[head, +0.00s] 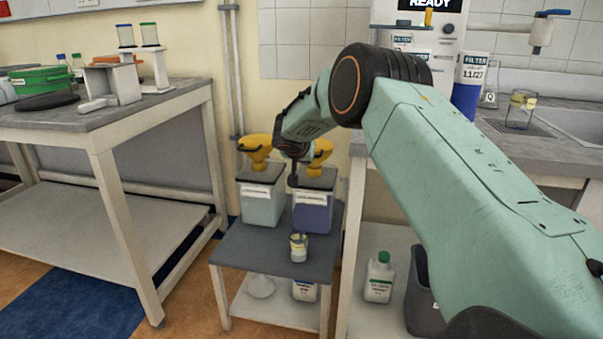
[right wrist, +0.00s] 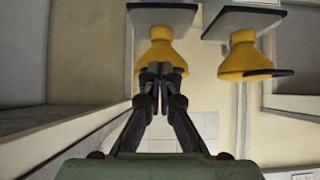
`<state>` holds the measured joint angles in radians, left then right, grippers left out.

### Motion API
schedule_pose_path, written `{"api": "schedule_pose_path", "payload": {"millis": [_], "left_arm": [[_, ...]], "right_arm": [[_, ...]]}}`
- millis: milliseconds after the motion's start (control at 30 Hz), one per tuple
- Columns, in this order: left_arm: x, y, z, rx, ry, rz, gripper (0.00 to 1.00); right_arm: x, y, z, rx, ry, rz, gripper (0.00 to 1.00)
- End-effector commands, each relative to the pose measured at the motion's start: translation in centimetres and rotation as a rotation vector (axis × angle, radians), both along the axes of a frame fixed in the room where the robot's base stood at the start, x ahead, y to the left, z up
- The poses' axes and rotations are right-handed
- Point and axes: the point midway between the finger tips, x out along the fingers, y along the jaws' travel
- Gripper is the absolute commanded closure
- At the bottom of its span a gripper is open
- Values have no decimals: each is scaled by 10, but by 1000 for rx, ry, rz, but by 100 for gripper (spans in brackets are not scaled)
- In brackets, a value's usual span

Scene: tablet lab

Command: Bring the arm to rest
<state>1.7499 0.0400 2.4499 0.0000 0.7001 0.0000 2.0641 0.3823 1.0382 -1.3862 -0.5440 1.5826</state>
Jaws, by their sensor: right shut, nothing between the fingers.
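My right arm (head: 455,160) reaches in from the right of the head view, its pale green links bending down over the small grey cart. My right gripper (head: 293,170) hangs in front of the two waste containers with yellow funnels. In the right wrist view the gripper (right wrist: 161,72) is shut, its fingertips together and empty. Behind the fingertips is one yellow funnel (right wrist: 158,50); I cannot tell whether they touch it. The other funnel (right wrist: 245,58) is to its right. My left gripper is not in view.
The cart (head: 240,245) bears a pale container (head: 262,208), a blue-labelled container (head: 312,212) and a small cup (head: 299,248). A workbench (head: 95,125) stands left, and a sink counter (head: 550,155) right. Bare floor (head: 185,305) lies between the left bench and cart.

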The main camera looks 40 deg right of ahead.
Motion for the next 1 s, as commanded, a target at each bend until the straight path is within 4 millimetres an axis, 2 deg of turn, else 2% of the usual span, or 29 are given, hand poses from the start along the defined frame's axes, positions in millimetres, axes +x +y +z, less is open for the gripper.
{"api": "schedule_pose_path", "payload": {"millis": [333, 700, 833, 900, 967, 1000], "left_arm": [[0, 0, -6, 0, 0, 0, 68], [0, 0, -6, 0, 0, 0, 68], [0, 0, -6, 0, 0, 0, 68], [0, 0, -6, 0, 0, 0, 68], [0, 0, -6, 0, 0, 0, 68], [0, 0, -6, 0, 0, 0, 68]], "right_arm": [[-20, 26, -18, 0, 2, 3, 100], [-23, 30, -20, -2, 2, 3, 100], [-20, 33, -21, -32, 47, 71, 100], [-16, 43, -26, -34, 89, 158, 100], [-18, 60, -43, -6, 140, 254, 100], [-22, 75, -57, 23, 173, 322, 100]]}}
